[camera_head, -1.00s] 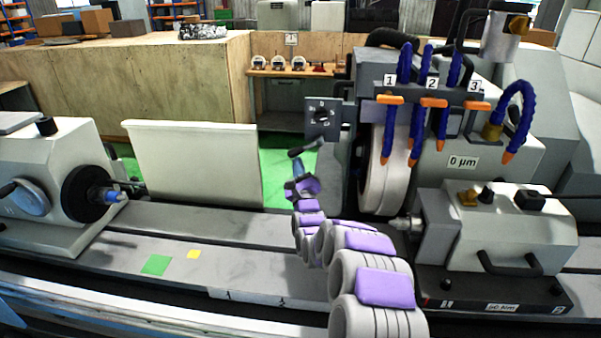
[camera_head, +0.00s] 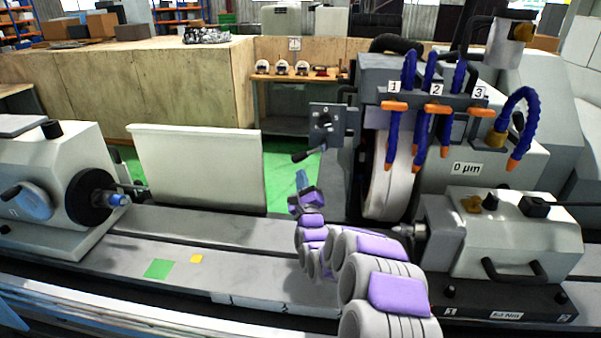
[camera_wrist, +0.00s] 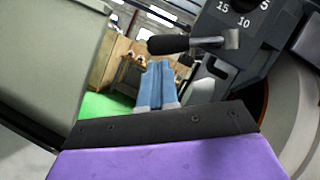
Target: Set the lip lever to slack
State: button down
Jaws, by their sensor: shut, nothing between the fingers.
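A black-handled lever (camera_head: 307,155) extends leftward below a dark square dial plate (camera_head: 326,122) near the grinding wheel. In the wrist view the lever (camera_wrist: 182,44) shows close up, its handle pointing left and its metal end at the right, under a plate (camera_wrist: 240,25) marked 5, 10 and 15. No label reading lip or slack is legible. My gripper (camera_head: 302,180) is just below the lever in the head view. Its blue fingers (camera_wrist: 160,84) are shut together and empty in the wrist view, appearing below the handle, with no clear contact.
The white grinding wheel (camera_head: 389,185) stands right of my gripper, with blue coolant hoses (camera_head: 420,125) above it. A pale panel (camera_head: 195,170) stands behind the bed.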

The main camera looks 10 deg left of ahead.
jog(key=p+v, duration=0.1)
jog(key=v, duration=1.3)
jog(key=shift+s+d+f+p, duration=0.2)
jog(key=shift+s+p, duration=0.1)
jog(key=shift+p, duration=0.1)
